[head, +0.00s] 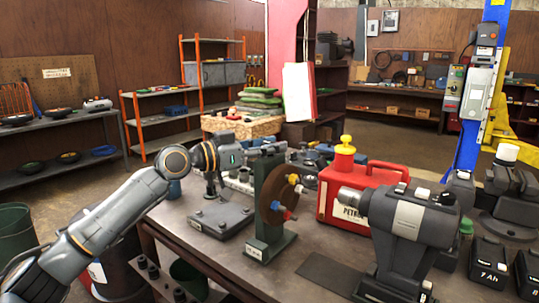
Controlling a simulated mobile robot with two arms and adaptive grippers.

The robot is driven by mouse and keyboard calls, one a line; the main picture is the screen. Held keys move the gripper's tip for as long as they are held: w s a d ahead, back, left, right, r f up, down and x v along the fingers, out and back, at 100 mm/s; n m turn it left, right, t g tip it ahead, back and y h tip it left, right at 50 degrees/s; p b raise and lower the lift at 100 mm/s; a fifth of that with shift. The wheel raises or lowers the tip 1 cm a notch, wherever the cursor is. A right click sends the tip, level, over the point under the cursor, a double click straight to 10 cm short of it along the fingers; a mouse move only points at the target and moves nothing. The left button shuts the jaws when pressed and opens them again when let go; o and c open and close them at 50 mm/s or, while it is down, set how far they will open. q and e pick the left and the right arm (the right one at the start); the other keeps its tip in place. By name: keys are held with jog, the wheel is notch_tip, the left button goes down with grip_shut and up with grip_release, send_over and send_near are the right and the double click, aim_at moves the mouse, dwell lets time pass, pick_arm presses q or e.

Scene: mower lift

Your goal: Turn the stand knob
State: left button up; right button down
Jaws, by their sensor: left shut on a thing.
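The green stand (266,248) stands upright on the workbench, with a brown disc (275,189) on its front that carries small yellow, red and blue knobs. My left arm reaches in from the left, and my left gripper (251,156) is at the upper left of the stand, behind the disc's edge. It is shut on the stand knob there; the knob and the fingertips are small and mostly hidden. My right gripper is not in view.
On the workbench (310,240), a grey plate (220,218) lies left of the stand. A red petrol can (372,182) and a grey power tool (408,222) stand to the right. Dark batteries (488,262) are at the right edge. A dark mat (330,272) lies in front.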

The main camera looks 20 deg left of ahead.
pick_arm(q)
jog(key=shift+r, duration=0.1)
dwell(0.3)
jog(key=o, duration=1.2)
jog(key=shift+w, duration=0.1)
jog(key=v, duration=1.2)
jog(key=shift+a, duration=0.1)
